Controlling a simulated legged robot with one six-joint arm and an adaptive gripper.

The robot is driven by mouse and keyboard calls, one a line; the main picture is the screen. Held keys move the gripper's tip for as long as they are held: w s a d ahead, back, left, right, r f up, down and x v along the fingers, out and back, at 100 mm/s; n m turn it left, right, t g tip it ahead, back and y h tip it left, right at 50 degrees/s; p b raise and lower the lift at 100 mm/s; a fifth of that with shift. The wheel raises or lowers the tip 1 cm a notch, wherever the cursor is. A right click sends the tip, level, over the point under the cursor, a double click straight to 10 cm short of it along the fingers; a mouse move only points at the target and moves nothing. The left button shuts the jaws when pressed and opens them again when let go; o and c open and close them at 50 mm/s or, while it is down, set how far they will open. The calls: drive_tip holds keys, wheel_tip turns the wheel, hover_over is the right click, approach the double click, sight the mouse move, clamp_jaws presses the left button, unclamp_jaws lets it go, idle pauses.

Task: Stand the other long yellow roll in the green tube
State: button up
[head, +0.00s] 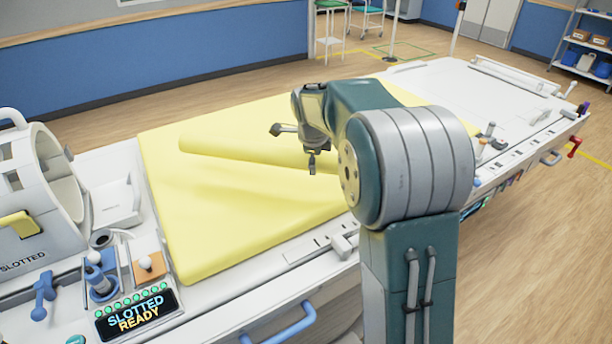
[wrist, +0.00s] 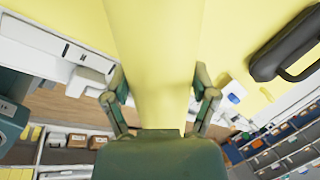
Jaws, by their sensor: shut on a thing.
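A long yellow roll (head: 235,148) lies along or just above the yellow pad (head: 195,225) on the bench in the head view; I cannot tell whether it touches the pad. My gripper (head: 294,146) is at the roll's right part, one finger on each side of it. In the wrist view the roll (wrist: 155,55) runs up from the palm between the fingers of my gripper (wrist: 161,92), which is shut on it. My arm hides the roll's right end in the head view. I cannot make out the green tube in either view.
A white slotted drum (head: 50,185) stands at the left. The white bench top (head: 450,85) reaches far right. A shelf rack (head: 588,50) stands beyond, with open floor around.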

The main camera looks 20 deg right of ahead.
approach(309, 182)
drive_tip(key=shift+x, duration=0.95)
drive_tip(key=shift+w+d+f, duration=0.3)
drive_tip(key=shift+f, duration=0.15)
drive_tip(key=x, duration=0.3)
drive_tip(key=shift+s+a+f, duration=0.2)
drive_tip(key=shift+f, duration=0.1)
drive_tip(key=o, duration=1)
drive_tip(key=shift+o, duration=0.2)
